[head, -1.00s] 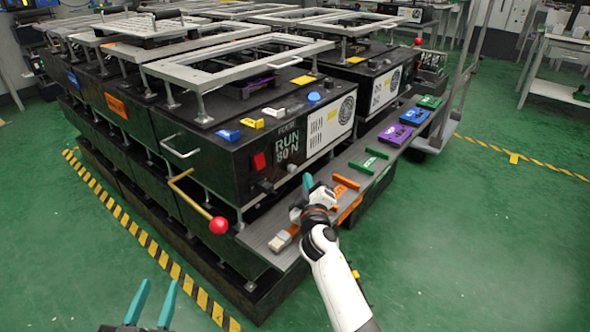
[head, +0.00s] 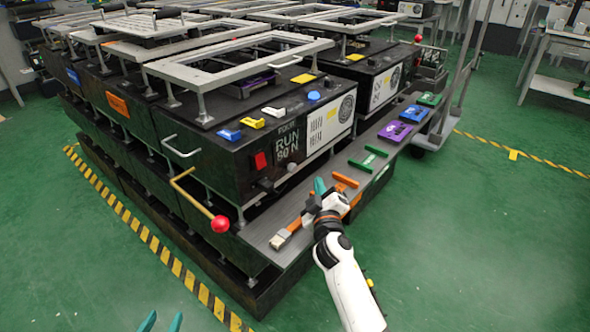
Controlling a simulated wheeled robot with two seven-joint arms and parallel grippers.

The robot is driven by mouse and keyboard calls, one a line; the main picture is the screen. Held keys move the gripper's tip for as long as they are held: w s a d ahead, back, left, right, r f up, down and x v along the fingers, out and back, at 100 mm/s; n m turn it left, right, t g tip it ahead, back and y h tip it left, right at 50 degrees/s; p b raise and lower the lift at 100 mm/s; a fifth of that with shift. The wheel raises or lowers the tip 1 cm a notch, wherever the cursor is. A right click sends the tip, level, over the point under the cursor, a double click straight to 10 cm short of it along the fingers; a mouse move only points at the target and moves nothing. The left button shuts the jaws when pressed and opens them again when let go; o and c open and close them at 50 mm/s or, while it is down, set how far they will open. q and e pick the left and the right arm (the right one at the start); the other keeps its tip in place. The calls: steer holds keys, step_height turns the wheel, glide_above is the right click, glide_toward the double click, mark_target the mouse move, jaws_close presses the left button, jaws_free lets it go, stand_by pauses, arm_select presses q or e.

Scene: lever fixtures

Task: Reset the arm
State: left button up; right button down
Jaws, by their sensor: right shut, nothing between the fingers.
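My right gripper (head: 320,187) comes in from the lower right over the grey front shelf. Its teal fingers are shut and empty, near an orange bracket and the handle of a paintbrush (head: 290,232). Whether it touches either one I cannot tell. My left gripper (head: 162,322) shows only its two teal fingertips at the bottom edge, apart with nothing between them. A yellow lever (head: 188,193) with a red ball (head: 220,224) sticks out from the front left corner of the black machine (head: 215,160). Neither gripper is at the lever.
The grey shelf (head: 262,236) carries an orange bracket (head: 345,180), a green bracket (head: 376,150), a purple block (head: 395,132) and a green block (head: 430,99).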

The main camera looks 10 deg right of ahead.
stand_by(0.3)
